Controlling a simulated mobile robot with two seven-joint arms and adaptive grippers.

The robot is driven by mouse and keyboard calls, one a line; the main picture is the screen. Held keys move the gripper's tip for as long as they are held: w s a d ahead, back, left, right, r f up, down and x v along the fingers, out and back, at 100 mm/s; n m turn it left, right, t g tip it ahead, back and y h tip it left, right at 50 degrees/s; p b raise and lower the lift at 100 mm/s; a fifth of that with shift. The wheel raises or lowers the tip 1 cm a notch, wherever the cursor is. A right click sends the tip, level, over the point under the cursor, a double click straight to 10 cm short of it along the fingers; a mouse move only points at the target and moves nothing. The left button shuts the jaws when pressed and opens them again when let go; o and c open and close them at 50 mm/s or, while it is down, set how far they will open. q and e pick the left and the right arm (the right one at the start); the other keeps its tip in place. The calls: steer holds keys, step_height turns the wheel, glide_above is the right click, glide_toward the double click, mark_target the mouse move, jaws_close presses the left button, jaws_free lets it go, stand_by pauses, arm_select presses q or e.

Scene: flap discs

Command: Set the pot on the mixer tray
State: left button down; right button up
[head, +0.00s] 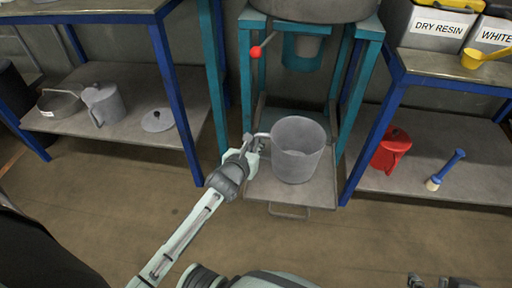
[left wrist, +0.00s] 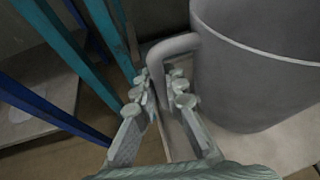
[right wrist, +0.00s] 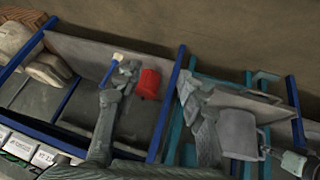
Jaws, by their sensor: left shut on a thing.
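The grey pot (head: 297,152) stands upright over the mixer tray (head: 262,188), a flat grey shelf low in the teal mixer frame. I cannot tell whether its base touches the tray. My left gripper (head: 252,146) is shut on the pot's side handle, left of the pot body. In the left wrist view the handle (left wrist: 172,46) runs down between the fingers (left wrist: 160,88), with the pot (left wrist: 250,75) beside them. My right gripper (right wrist: 158,82) is open and empty, away from the pot; only its tips show at the head view's bottom edge (head: 440,282).
A saucepan (head: 60,103), a lidded jug (head: 104,104) and a lid (head: 157,121) are on the left shelf. A red-knobbed lever (head: 256,52) juts out above the tray. Blue posts flank the mixer.

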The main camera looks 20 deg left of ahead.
arm_select(q)
steer(key=shift+f, duration=0.25)
arm_select(e)
steer(key=shift+w+a+r+t, duration=0.25)
steer(key=shift+w+a+t, duration=0.05)
steer(key=shift+w+a, duration=0.15)
arm_select(q)
steer(key=shift+f, duration=0.1)
arm_select(e)
steer(key=shift+w, duration=0.1)
arm_select(q)
steer(key=c, duration=2)
jaws_free()
steer(key=shift+f, duration=0.15)
steer(key=o, duration=0.4)
arm_select(e)
steer(key=shift+a, duration=0.1)
